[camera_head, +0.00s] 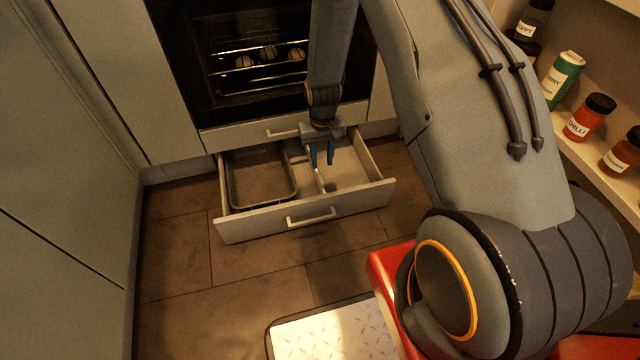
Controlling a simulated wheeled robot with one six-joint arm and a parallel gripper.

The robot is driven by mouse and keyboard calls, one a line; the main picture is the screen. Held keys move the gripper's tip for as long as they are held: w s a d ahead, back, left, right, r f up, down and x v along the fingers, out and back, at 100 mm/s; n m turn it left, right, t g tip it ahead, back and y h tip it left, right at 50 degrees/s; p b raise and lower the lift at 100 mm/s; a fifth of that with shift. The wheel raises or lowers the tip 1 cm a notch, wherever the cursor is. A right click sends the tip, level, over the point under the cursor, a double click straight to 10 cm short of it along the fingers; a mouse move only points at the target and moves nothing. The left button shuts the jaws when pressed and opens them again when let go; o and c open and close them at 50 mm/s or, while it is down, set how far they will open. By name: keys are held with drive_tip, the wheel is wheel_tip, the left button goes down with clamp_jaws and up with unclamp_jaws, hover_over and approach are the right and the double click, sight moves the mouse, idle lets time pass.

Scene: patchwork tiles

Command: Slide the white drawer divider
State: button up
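The white drawer divider (321,181) is a thin upright strip running front to back inside the open drawer (262,225), right of a dark baking tray (231,194). My gripper (322,160) points down into the drawer, over the divider. Its two blue fingers show a gap between them. The fingertips are close to the divider's upper edge; I cannot tell whether they touch it. The rear part of the divider is partly hidden behind my gripper.
The drawer compartment right of the divider (351,172) looks empty. An oven (255,60) stands above and behind the drawer. Shelves with spice jars (590,117) are at the right. Bare floor tiles (190,280) lie in front of the drawer.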

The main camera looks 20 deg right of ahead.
sight(321, 180)
drive_tip(key=shift+w+f, duration=0.15)
drive_tip(key=shift+f, duration=0.45)
drive_tip(key=shift+w+f, duration=0.15)
drive_tip(key=shift+f, duration=0.45)
wheel_tip(321, 180, down, 8)
drive_tip(key=b, duration=0.3)
drive_tip(key=shift+r+b, duration=0.15)
drive_tip(key=shift+b, duration=0.2)
clamp_jaws()
